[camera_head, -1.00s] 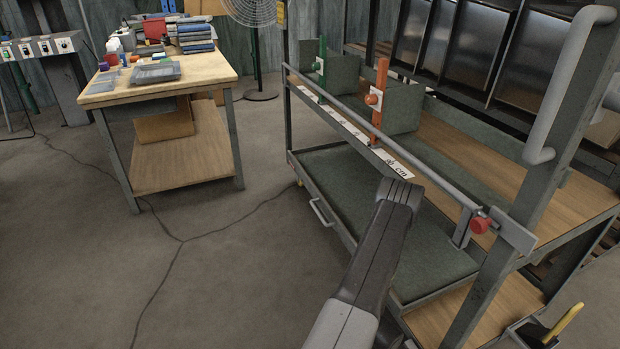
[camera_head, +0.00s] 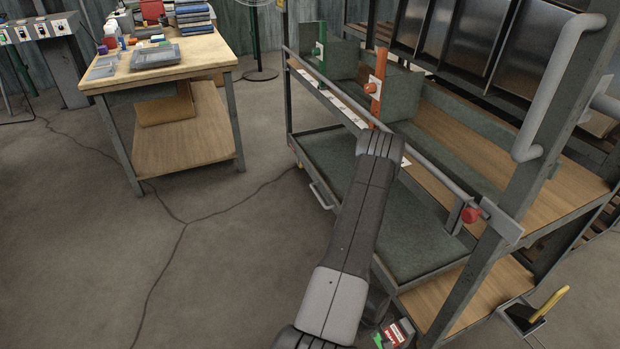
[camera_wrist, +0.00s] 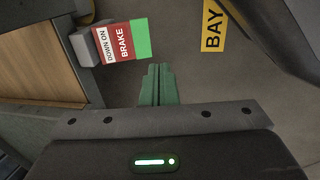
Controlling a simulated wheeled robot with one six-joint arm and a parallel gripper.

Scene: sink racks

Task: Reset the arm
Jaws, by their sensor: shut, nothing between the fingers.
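My gripper (camera_wrist: 157,72) shows in the wrist view with its two green fingers pressed together. Nothing is held between them. Beyond it lie the floor and a red, white and green brake label (camera_wrist: 118,42) on the rack's lower part. In the head view my arm reaches up over the near side of the rack, and the gripper itself is not clearly seen there. The brake label also shows low in the head view (camera_head: 397,333), beside my arm.
A wheeled rack (camera_head: 440,262) with a front rail, an orange post (camera_head: 377,85) and a green post (camera_head: 322,45) stands right of my arm. A wooden workbench (camera_head: 190,57) with books stands back left. The floor (camera_head: 95,265) on the left is clear. A yellow BAY sign (camera_wrist: 212,30) shows in the wrist view.

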